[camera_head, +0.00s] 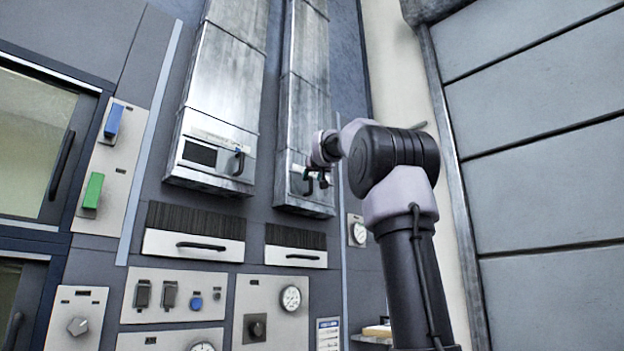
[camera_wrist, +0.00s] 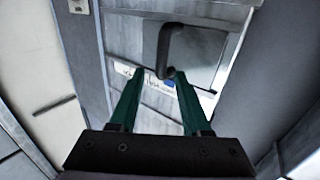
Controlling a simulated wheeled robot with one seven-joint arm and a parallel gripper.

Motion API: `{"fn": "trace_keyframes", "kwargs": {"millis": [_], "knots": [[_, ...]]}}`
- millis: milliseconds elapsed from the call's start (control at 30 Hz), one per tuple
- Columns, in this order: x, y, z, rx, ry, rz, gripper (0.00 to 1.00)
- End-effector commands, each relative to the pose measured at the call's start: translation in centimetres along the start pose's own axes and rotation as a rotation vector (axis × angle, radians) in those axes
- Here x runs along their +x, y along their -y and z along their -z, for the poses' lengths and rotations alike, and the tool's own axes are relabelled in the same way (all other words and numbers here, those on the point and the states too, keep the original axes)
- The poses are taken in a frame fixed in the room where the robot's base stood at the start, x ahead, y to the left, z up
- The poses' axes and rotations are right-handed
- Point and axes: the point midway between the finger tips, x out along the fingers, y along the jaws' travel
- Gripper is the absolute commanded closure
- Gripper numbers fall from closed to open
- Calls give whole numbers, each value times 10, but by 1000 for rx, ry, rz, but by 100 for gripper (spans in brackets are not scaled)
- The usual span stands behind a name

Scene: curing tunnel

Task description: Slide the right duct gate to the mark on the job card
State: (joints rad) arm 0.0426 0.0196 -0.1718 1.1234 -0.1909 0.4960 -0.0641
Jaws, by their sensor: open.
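The right duct (camera_head: 305,95) is a tall metal channel, and its gate stands near its lower end, mostly behind my gripper (camera_head: 318,180). In the wrist view the gate plate (camera_wrist: 205,50) carries a dark bent handle (camera_wrist: 166,48). My gripper's green fingers (camera_wrist: 160,74) are open and empty. The handle's end shows between the fingertips; I cannot tell whether they touch. A pale scale strip with a blue spot (camera_wrist: 168,83) shows just beyond the fingers. The job card (camera_head: 328,335) is a small sheet low on the panel, too small to read.
Drawers with dark handles (camera_head: 200,245) lie below. Gauges, a knob and switches fill the lower panel. A large slatted grey door (camera_head: 545,130) stands at the right.

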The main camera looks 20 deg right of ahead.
Motion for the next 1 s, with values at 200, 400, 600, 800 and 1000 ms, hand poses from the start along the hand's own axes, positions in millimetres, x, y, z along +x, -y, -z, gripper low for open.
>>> {"fn": "trace_keyframes", "kwargs": {"millis": [200, 400, 600, 800, 1000], "knots": [[16, 0, 0, 0, 0, 0, 52], [17, 0, 0, 0, 0, 0, 52], [17, 0, 0, 0, 0, 0, 100], [17, 0, 0, 1, 1, 1, 100], [17, 0, 0, 1, 1, 1, 100]]}}
